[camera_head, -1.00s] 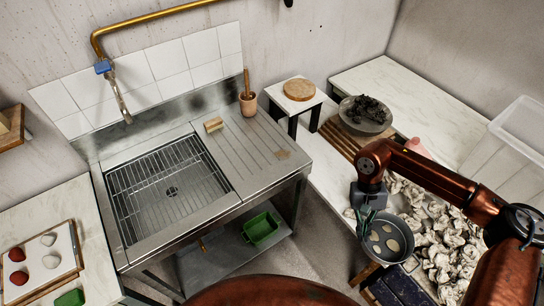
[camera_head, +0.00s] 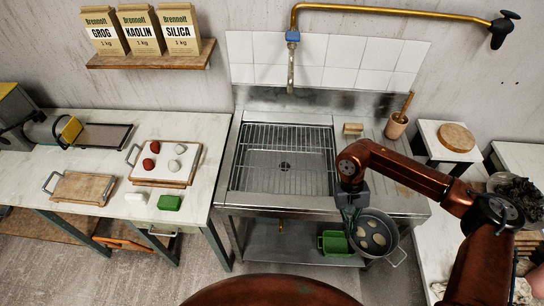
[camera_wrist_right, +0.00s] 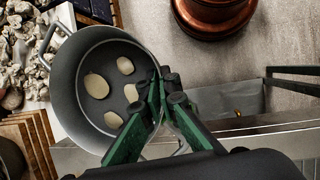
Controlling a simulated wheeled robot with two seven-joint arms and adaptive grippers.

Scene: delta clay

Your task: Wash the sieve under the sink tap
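The sieve is a round grey vessel (camera_head: 391,237) with wire handles and several pale flat ovals inside; its mesh cannot be made out. My right gripper (camera_head: 353,207) is shut on its rim and holds it in the air, in front of the sink's right front edge. In the right wrist view the green fingers (camera_wrist_right: 157,97) clasp the wall of the sieve (camera_wrist_right: 67,82). The sink (camera_head: 237,191) has a wire rack (camera_head: 262,160) in its basin. The tap spout (camera_head: 291,72) hangs above the back of the basin; no water shows. My left gripper is out of view.
A small brown block (camera_head: 353,129) and a pot with a pestle (camera_head: 396,127) stand on the right drainboard. A green tub (camera_head: 334,243) sits on the shelf below. The left table (camera_head: 107,143) holds boards and a tray. A valve handle (camera_head: 503,30) ends the brass pipe.

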